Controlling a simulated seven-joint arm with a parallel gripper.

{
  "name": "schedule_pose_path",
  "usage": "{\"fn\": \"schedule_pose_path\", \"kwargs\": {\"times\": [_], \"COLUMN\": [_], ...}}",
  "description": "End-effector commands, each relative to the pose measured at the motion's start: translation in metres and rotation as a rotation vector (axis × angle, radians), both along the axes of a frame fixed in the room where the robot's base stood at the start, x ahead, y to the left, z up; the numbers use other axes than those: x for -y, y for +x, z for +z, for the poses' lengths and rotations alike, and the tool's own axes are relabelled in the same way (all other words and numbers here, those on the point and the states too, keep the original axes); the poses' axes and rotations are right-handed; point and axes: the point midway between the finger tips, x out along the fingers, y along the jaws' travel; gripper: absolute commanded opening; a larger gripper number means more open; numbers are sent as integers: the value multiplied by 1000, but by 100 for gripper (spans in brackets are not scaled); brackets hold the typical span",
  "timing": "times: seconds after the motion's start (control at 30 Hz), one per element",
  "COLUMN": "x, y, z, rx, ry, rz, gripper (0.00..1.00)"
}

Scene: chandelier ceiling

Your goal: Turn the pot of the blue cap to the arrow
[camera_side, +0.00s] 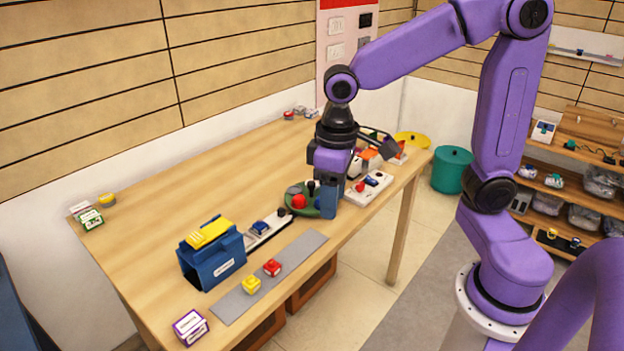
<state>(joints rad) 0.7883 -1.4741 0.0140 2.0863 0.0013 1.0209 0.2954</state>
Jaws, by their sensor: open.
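A small blue cap (260,226) sits on a narrow white board behind the grey strip. A white panel (366,190) to the right of my gripper carries a red knob (360,186) and a dark blue part (371,181). I cannot tell which blue part is the pot's cap, and no arrow can be made out at this size. My gripper (322,208) points down, open, at the green round plate with a red ball-shaped knob. It is apart from the blue cap on the narrow board. Its far finger is partly hidden.
A green plate (290,208) lies beside my gripper. A blue holder with a yellow top (212,255) stands to the left. The table's left middle (190,190) is clear.

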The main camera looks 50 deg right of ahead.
Motion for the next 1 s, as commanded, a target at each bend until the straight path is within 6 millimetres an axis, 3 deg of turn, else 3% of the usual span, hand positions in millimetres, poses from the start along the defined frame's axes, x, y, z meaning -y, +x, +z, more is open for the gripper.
{"fn": "schedule_pose_path", "kwargs": {"times": [0.03, 0.27, 0.47, 0.6, 0.8, 1.0], "x": [3, 36, 92, 143, 217, 256], "y": [22, 114, 184, 224, 256, 265], "z": [1, 2, -5, -13, -26, -33], "rx": [-2, -9, -15, -18, -22, -23], "ry": [-1, -2, -2, -2, 0, 1], "rz": [-90, -498, -853, -1100, -1401, -1550], "gripper": [53, 53, 53, 53, 53, 53]}}
